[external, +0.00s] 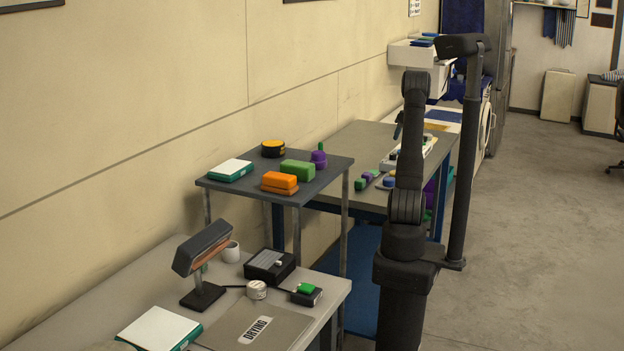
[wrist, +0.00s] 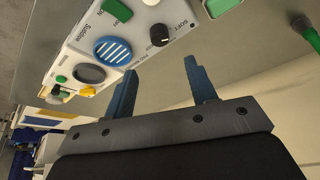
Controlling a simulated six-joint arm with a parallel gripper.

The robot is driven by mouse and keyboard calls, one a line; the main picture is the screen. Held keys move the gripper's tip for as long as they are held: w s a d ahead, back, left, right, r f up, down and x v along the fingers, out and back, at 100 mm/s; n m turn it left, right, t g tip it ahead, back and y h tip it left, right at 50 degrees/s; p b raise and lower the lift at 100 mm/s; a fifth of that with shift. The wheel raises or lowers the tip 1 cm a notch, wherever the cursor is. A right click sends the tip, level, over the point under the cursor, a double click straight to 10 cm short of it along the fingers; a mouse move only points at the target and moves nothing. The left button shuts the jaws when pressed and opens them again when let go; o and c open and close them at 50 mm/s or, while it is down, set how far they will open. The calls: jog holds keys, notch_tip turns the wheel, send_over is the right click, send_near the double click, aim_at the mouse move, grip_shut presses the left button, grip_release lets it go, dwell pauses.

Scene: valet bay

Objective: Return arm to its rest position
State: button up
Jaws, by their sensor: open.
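My arm stands upright in the external view, with its upper part beside the far workbench (external: 365,140). My gripper (external: 398,126) shows only as a small dark tip to the left of the arm, above the bench. In the wrist view my gripper (wrist: 160,82) has its two blue-grey fingers apart, with nothing between them. Beyond the fingers is a white control panel (wrist: 85,42) with a blue striped round button, a dark knob and green buttons. The fingers appear apart from the panel, though the exact gap is hard to tell.
A dark raised shelf (external: 240,187) holds orange, green and purple items. A dark post (external: 465,170) stands right of the arm. Open floor (external: 545,230) lies to the right.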

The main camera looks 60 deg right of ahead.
send_near(393, 155)
jog(key=x, duration=0.6)
jog(key=d+x, duration=0.1)
jog(key=x, duration=0.2)
jog(key=shift+r, duration=0.2)
jog(key=shift+w+d+f+m, duration=0.1)
jog(key=shift+w+m, duration=0.05)
jog(key=shift+m, duration=0.15)
jog(key=shift+m+h, duration=0.3)
jog(key=m+g+h, duration=0.1)
jog(key=m, duration=0.3)
jog(key=shift+w+a+m+g+h, duration=0.1)
jog(key=shift+m+g+h, duration=0.35)
jog(key=shift+m, duration=1.1)
jog(key=shift+w+a+m+g+h, duration=0.15)
jog(key=shift+m+g, duration=0.6)
jog(key=shift+m, duration=0.8)
jog(key=shift+v, duration=1)
jog(key=shift+s, duration=0.1)
